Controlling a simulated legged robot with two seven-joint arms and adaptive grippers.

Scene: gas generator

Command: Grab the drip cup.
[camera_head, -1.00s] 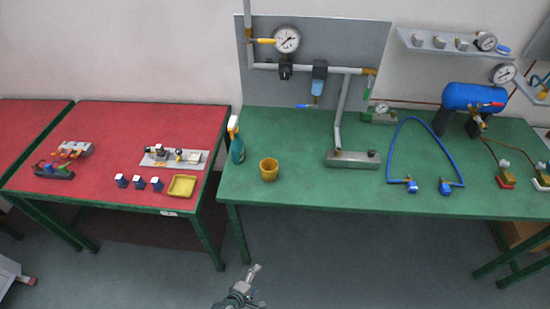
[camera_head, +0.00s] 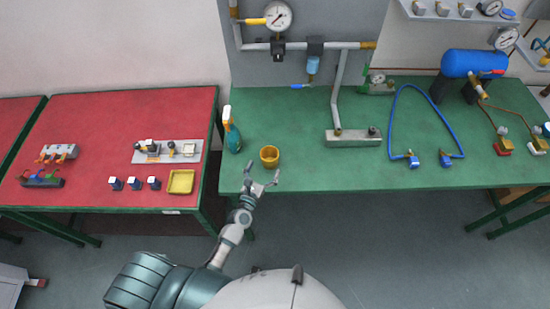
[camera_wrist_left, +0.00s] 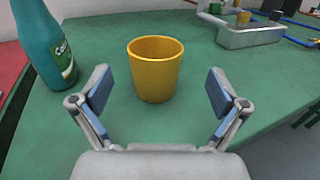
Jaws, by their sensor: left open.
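The drip cup is a yellow-orange cup (camera_head: 270,156) standing upright on the green table near its left front part. It also shows in the left wrist view (camera_wrist_left: 155,72), upright and just beyond my fingers. My left gripper (camera_head: 262,176) is open at the table's front edge, just in front of the cup. In the left wrist view its two fingers (camera_wrist_left: 160,98) are spread wide to either side of the cup's near side, with gaps on both sides, and do not touch it. My right gripper is not in view.
A teal spray bottle (camera_head: 232,132) stands left of the cup, close to the left finger. A metal block with a pipe (camera_head: 353,139) stands to the right, with a blue hose (camera_head: 395,105) beyond. A red table (camera_head: 110,115) holds small parts and a yellow tray (camera_head: 181,182).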

